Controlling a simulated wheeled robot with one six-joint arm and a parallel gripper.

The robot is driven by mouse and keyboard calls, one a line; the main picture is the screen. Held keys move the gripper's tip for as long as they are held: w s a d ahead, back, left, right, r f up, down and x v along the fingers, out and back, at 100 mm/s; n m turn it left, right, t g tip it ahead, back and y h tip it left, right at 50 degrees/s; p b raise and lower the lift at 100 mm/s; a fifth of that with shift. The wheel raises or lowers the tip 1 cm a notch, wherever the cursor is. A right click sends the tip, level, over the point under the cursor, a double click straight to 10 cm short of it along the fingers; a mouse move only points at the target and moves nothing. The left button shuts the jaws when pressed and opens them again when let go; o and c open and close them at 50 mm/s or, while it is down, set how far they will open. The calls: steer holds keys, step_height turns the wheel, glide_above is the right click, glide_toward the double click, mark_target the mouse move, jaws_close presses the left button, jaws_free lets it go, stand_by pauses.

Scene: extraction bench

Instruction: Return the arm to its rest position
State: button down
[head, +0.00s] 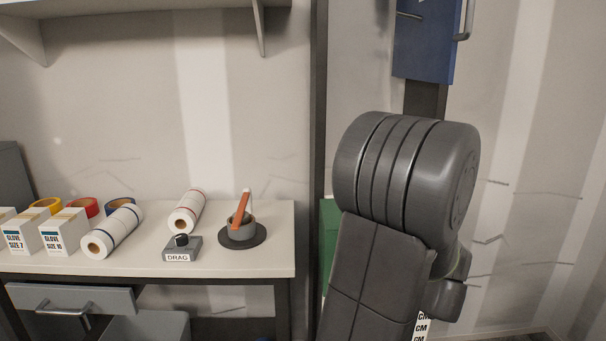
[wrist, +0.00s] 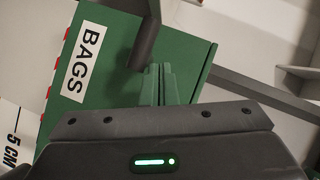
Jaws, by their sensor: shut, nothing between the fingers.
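My arm (head: 385,220) stands folded at the right of the head view, its large grey joint raised in front of the wall. The gripper itself is hidden there. In the wrist view my gripper (wrist: 160,72) is shut and empty, its two narrow fingers together. It is in front of a green box (wrist: 105,95) with a white label reading BAGS. I cannot tell the gap between the fingers and the box. A green surface (head: 328,215) shows partly behind my arm in the head view.
A bench (head: 270,262) at left holds tape rolls, white rolls (head: 112,232), glove boxes (head: 60,235), a DRAG block (head: 182,250) and a grey ring on a dark disc (head: 242,236) with an orange-handled tool. A blue cabinet (head: 425,40) hangs above my arm. A shelf (head: 150,5) is at upper left.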

steer(key=shift+d+f+m+y+p, duration=0.25)
steer(key=shift+m+y+p, duration=0.35)
steer(key=shift+p, duration=0.5)
steer(key=shift+t, duration=0.3)
